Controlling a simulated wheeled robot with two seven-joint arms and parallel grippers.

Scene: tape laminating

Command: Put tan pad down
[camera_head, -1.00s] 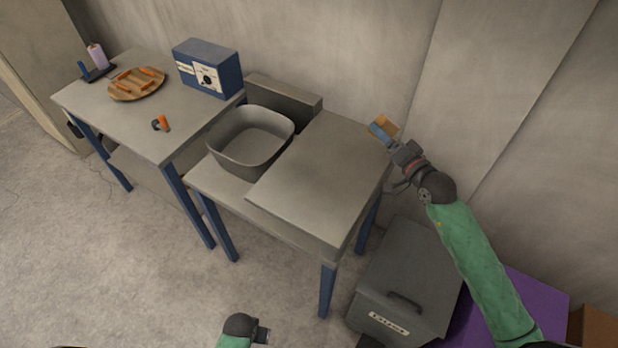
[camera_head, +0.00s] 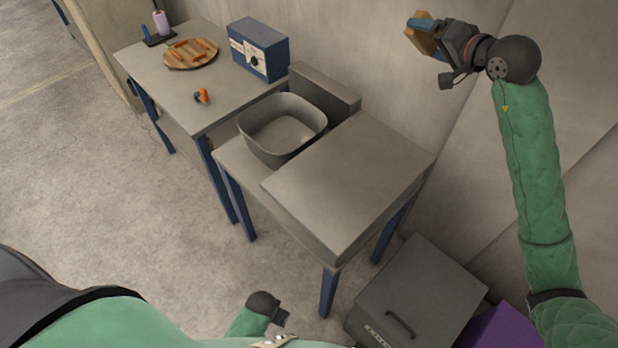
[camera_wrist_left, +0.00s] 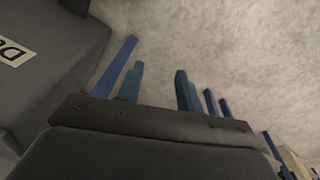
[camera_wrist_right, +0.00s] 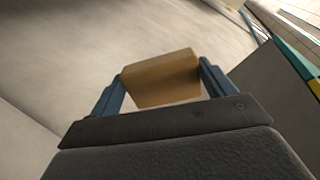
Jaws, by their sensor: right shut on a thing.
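The tan pad (camera_head: 419,39) is a small block between the blue fingers of my right gripper (camera_head: 426,27), raised in front of the wall at the upper right of the head view. In the right wrist view the tan pad (camera_wrist_right: 160,80) sits squarely between both fingers, and my right gripper (camera_wrist_right: 161,82) is shut on it. The pad is clear of any surface. My left gripper (camera_head: 281,318) is low at the bottom of the head view. In the left wrist view its fingers (camera_wrist_left: 160,85) stand apart with nothing between them.
A bare grey table (camera_head: 345,185) stands below and left of the pad, with a grey basin (camera_head: 283,130) beside it. The left table (camera_head: 175,92) holds a wooden plate (camera_head: 190,54), a blue device (camera_head: 259,48) and an orange-black item (camera_head: 202,96).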

